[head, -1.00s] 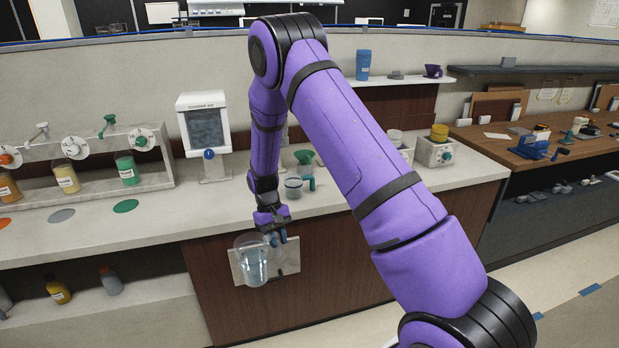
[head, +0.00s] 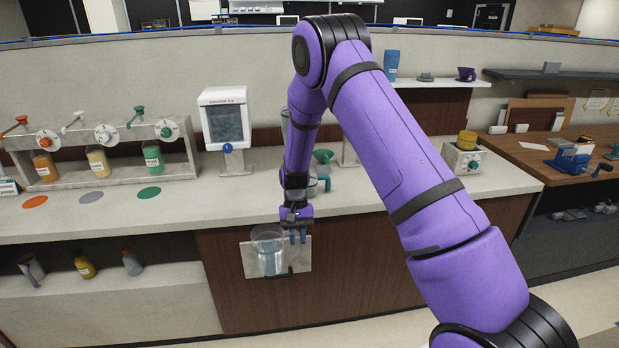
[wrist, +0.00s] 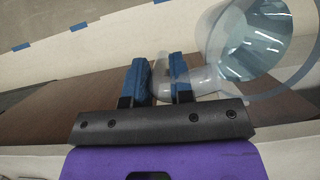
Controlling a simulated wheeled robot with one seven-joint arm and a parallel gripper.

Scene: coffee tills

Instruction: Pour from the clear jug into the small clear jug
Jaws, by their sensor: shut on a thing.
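The clear jug (head: 268,256) holds clear liquid and hangs in front of the counter's front panel, just below the countertop edge. My gripper (head: 298,238) is shut on its handle, and the jug looks roughly upright. In the wrist view the blue fingers of my gripper (wrist: 157,78) close on the clear handle, with the jug (wrist: 255,45) at the upper right. A small clear vessel with a teal handle (head: 325,184), perhaps the small clear jug, stands on the counter behind my forearm. My arm hides part of it.
A green funnel (head: 322,156) is near the teal-handled vessel. A screen (head: 225,122) stands left of it, and a dispenser rack with bottles (head: 152,158) further left. A pale plate (head: 300,262) is on the panel behind the jug.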

